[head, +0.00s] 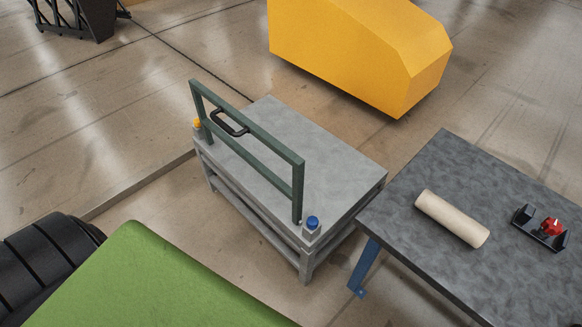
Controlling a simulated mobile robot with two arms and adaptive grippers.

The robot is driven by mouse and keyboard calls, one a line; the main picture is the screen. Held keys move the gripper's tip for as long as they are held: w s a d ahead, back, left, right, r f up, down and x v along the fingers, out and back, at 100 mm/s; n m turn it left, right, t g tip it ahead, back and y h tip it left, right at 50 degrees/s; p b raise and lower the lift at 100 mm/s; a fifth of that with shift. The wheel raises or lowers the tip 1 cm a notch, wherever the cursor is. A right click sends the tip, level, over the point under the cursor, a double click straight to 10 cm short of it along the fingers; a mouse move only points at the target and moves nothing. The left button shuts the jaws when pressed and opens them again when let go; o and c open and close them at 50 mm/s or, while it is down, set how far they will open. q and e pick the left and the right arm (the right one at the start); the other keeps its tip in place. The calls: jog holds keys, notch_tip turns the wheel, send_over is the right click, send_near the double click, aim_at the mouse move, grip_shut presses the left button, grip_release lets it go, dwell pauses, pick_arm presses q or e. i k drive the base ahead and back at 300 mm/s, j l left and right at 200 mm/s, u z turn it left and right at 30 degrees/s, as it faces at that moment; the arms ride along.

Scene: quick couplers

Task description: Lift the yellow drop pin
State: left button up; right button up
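The yellow drop pin (197,122) shows as a small yellow-orange knob at the left end of the dark green frame (249,166). It sits low beside the frame's left post, at the edge of a grey stand (310,150), and its lower part is hard to make out. The frame stands upright along the near edge of the stand and has a black handle (231,123) on its upper part. A blue knob (312,222) sits on a small block at the frame's right end. Neither of my grippers is in view.
A dark grey table (390,212) at right holds a cream roll (452,218) and a black holder (538,236) with a red part (551,227). A large yellow block (350,45) stands behind. A green surface (150,285) fills the lower left.

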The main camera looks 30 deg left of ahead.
aim_at(196, 122)
jog(key=u, duration=1.65)
